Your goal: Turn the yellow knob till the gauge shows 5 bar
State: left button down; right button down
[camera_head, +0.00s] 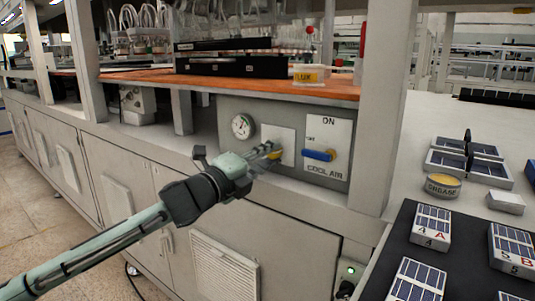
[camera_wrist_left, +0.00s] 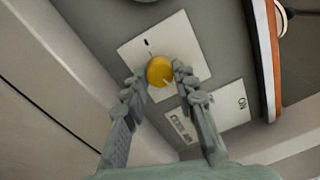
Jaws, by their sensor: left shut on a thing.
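The yellow knob (camera_wrist_left: 160,71) sits on a white plate (camera_wrist_left: 193,41) on the grey panel. In the left wrist view my left gripper (camera_wrist_left: 155,83) has its two fingers on either side of the knob, shut on it. In the head view the left gripper (camera_head: 275,150) reaches the panel and mostly hides the knob (camera_head: 276,153). The round gauge (camera_head: 242,126) is on the panel to the left of the knob; its needle is too small to read. My right gripper is not in view.
A blue-handled valve (camera_head: 319,155) on a plate marked ON and COOL AIR is right of the knob. An orange shelf edge (camera_head: 230,80) runs above the panel. A grease tin (camera_head: 442,186) and several small panel tiles (camera_head: 431,226) lie on the right bench.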

pick_arm(q)
jog(key=shift+m, duration=0.6)
jog(key=c, duration=1.2)
grip_release()
jog(key=shift+s, duration=0.1)
jog(key=v, duration=1.2)
